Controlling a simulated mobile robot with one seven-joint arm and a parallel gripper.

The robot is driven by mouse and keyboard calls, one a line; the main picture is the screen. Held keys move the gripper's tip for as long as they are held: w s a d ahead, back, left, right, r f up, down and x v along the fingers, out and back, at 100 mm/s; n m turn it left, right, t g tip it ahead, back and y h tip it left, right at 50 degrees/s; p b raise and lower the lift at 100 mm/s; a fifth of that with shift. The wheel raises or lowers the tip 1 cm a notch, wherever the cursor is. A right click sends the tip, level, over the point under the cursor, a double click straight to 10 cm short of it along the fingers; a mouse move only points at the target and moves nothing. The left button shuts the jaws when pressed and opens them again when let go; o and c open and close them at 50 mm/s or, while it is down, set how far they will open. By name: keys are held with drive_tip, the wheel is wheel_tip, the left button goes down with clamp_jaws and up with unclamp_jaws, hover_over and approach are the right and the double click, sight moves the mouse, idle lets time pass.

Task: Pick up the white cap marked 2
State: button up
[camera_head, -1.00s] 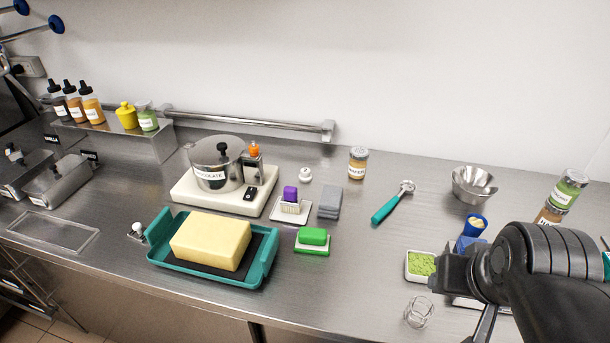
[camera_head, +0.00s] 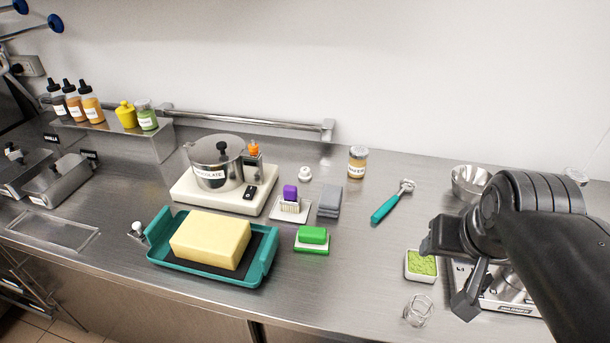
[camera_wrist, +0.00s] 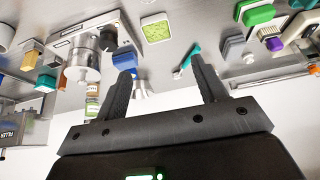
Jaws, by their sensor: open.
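A small white cap (camera_head: 305,174) stands on the steel counter, behind the grey block and right of the pot on its scale. Its marking is too small to read. In the wrist view a small white round thing (camera_wrist: 248,59) beside the grey block looks like this cap. My gripper (camera_head: 447,272) is at the right of the head view, far from the cap, above the counter by the green-filled dish. In the wrist view my gripper (camera_wrist: 162,68) has its two fingers spread apart with nothing held between them.
Near the cap are the grey block (camera_head: 330,201), a labelled jar (camera_head: 357,163), a purple-topped brush (camera_head: 290,198) and the pot (camera_head: 216,165). A teal-handled scoop (camera_head: 386,207) lies between the cap and my arm. The counter between jar and scoop is clear.

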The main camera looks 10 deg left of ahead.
drive_tip(key=w+a+r, duration=0.1)
drive_tip(key=w+a, duration=0.1)
drive_tip(key=w, duration=0.4)
drive_tip(key=w+a+r, duration=0.2)
drive_tip(key=w+a, duration=0.1)
drive_tip(key=w, duration=0.3)
hover_over(305, 169)
drive_tip(key=s, duration=0.5)
wheel_tip(305, 169, down, 14)
drive_tip(key=shift+g, duration=0.3)
drive_tip(key=x, duration=0.5)
drive_tip(key=shift+a+f, duration=0.1)
drive_tip(key=x, duration=0.6)
drive_tip(key=shift+w, duration=0.25)
drive_tip(key=c, duration=1.1)
